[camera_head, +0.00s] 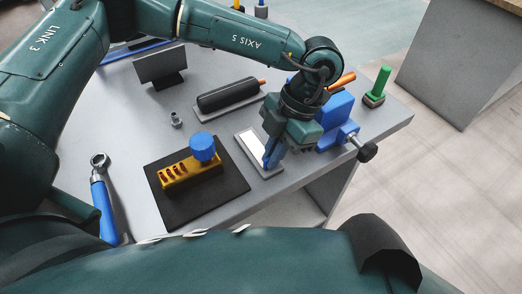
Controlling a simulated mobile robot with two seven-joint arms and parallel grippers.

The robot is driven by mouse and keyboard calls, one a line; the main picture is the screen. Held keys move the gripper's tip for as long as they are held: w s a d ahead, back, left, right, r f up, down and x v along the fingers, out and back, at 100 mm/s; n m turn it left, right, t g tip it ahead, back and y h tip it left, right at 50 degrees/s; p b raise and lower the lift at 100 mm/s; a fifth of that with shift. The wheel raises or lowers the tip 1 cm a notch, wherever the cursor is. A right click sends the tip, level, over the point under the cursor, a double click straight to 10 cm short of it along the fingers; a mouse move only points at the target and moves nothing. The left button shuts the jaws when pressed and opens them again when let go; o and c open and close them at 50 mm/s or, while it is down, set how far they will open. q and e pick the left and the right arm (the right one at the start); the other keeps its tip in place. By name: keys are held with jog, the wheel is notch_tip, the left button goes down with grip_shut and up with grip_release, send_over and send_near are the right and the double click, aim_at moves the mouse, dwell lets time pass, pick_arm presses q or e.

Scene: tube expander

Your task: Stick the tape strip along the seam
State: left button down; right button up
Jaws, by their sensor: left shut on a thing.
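My left gripper (273,154) reaches down over the right part of the table, above a small grey board with a white face (250,146). It is shut on a narrow blue piece (268,159), which looks like the tape strip. The piece is low over the board's right side; I cannot tell whether it touches. The gripper body hides part of the board. No seam line can be made out at this size. My right gripper is not in view.
A blue vise (335,110) stands just right of the gripper, with a green-handled tool (379,82) beyond it. A black cylinder (227,95) lies behind. A yellow block (178,174) with a blue knob (203,147) sits on a black mat (222,197). A blue-handled wrench (103,208) lies left.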

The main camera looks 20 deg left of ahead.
pick_arm(q)
jog(key=shift+r, duration=0.15)
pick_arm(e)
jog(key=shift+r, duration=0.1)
pick_arm(q)
jog(key=shift+r+p, duration=2.35)
jog(key=shift+r, duration=1.55)
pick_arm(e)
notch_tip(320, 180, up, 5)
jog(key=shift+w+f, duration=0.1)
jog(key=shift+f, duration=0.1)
